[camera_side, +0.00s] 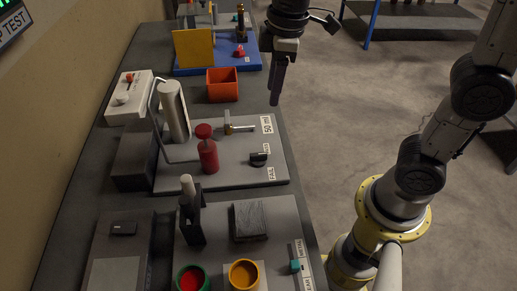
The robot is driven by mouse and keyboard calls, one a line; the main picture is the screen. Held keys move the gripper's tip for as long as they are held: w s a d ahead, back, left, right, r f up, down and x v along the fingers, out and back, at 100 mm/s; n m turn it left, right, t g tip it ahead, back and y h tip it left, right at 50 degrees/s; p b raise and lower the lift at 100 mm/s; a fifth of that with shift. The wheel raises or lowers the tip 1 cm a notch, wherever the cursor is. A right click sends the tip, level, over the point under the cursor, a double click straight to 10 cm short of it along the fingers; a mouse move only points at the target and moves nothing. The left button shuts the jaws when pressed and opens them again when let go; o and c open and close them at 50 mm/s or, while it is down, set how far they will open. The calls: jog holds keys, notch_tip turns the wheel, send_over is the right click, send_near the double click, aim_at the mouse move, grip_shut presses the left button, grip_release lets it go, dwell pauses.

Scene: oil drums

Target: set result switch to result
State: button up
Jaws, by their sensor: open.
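A small black knob (258,159), which looks like the result switch, sits near the right edge of the grey plate (225,180) in the side view. White labels stand beside it; one looks like "FAIL" (271,174), and the other is partly hidden by the knob. Which way the knob points is too small to tell surely. My gripper (275,99) is open and empty, pointing down, seen nearly edge-on. It hangs above and beyond the knob, near the right edge of the bench, apart from everything.
An orange bin (222,86) and a yellow panel (194,48) stand farther back. A dark block (250,221) and round cups (243,274) are at the front.

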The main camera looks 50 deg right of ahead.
aim_at(258, 154)
jog(key=shift+n+g, duration=0.4)
jog(key=shift+g, duration=0.3)
jog(key=a+f, duration=0.1)
jog(key=f, duration=0.5)
jog(key=w+f, duration=0.1)
jog(key=f, duration=0.5)
jog(key=w+a+f, duration=0.1)
jog(key=f, duration=0.5)
jog(key=shift+a, duration=0.35)
grip_shut()
